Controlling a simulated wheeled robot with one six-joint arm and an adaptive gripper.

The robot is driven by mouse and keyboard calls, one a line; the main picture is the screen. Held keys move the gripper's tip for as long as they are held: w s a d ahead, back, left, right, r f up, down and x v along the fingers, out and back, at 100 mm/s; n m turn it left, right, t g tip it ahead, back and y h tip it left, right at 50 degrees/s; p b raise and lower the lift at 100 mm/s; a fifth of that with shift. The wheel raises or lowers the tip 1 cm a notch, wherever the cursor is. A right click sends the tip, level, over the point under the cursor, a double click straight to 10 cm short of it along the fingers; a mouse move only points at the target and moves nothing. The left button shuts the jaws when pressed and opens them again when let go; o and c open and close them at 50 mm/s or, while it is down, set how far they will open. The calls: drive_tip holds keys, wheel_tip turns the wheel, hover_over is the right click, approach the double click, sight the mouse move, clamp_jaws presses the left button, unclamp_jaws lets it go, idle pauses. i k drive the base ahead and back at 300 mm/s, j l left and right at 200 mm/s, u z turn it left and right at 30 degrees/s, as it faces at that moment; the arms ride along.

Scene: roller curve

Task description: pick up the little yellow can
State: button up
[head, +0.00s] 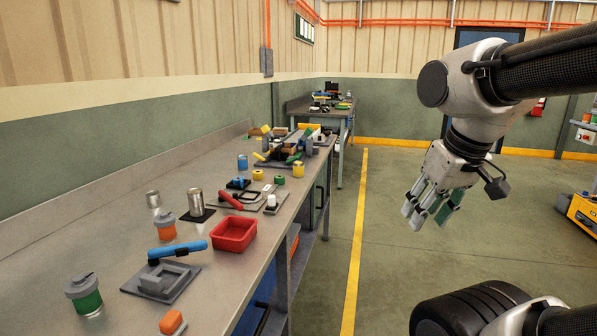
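A yellow can (298,170) stands upright near the right edge of the long workbench, about halfway along it. A smaller yellow piece (258,175) lies to its left, with a small green round piece (279,179) between them. I cannot tell the exact shape of the smaller piece. My gripper (430,213) hangs over the floor to the right of the bench, pointing down, well apart from both yellow things. Its fingers look spread, with greenish inner faces, and I see nothing held between them.
The workbench (130,225) bears a red tray (234,233), a blue-handled tool (177,248), a metal can (196,202) and a cluttered fixture (290,150) behind the yellow can. A yellow floor line (356,240) runs beside the bench.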

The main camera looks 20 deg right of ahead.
sight(298, 165)
drive_tip(key=u, duration=0.55)
drive_tip(key=i+l+u, duration=0.2)
drive_tip(key=l+u, duration=0.15)
drive_tip(key=l, duration=0.2)
drive_tip(key=i+l+u, duration=0.2)
drive_tip(key=i+l, duration=0.1)
drive_tip(key=l, duration=0.5)
drive_tip(key=i+l+u, duration=0.1)
drive_tip(key=l, duration=0.55)
drive_tip(key=i+l+u, duration=0.1)
drive_tip(key=l, duration=0.5)
drive_tip(key=i+l, duration=0.1)
drive_tip(key=l, duration=0.55)
